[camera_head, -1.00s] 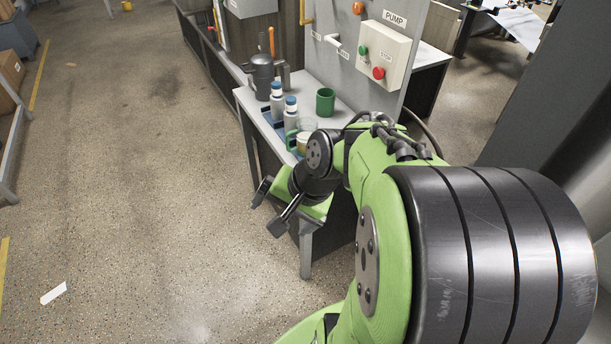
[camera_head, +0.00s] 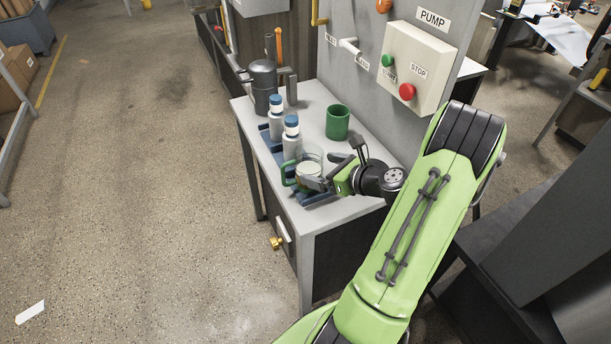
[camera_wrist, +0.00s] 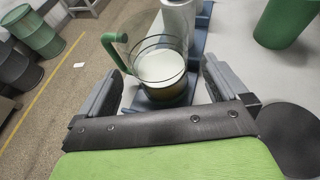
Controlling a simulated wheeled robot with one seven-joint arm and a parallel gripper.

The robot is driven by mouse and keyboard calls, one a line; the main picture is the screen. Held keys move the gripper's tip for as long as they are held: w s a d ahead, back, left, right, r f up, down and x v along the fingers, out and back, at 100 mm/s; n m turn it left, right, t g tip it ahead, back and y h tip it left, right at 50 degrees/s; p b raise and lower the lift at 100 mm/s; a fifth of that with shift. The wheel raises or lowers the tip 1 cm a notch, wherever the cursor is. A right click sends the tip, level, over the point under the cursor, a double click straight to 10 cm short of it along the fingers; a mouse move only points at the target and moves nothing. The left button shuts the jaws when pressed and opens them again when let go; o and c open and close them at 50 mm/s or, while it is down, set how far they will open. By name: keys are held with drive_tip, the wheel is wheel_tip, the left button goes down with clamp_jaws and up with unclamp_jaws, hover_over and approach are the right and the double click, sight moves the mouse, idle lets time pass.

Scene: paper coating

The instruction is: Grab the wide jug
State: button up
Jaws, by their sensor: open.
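The wide jug (camera_head: 309,170) is a clear glass vessel with a green handle and a pale liquid in it. It stands at the front of the blue rack (camera_head: 318,198) on the grey table. In the wrist view the jug (camera_wrist: 160,68) is straight ahead, with its handle to the left. My gripper (camera_head: 328,172) is at the jug, coming from the right. In the wrist view my gripper's fingers (camera_wrist: 161,92) are apart, one on each side of the jug's near part. I cannot tell whether they touch the glass.
Two white bottles with blue caps (camera_head: 291,138) stand in the rack behind the jug. A green cup (camera_head: 338,122) stands to the right on the table (camera_head: 345,207). A dark grey pitcher (camera_head: 263,86) is at the back. The pump panel (camera_head: 414,66) rises behind the table.

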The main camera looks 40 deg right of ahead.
drive_tip(key=b+x, duration=0.1)
drive_tip(key=x, duration=0.4)
drive_tip(key=shift+w+b, duration=0.35)
drive_tip(key=shift+b, duration=0.05)
drive_tip(key=shift+s+a+r, duration=0.1)
drive_tip(key=shift+c, duration=0.2)
drive_tip(key=shift+r, duration=0.1)
drive_tip(key=c, duration=1.1)
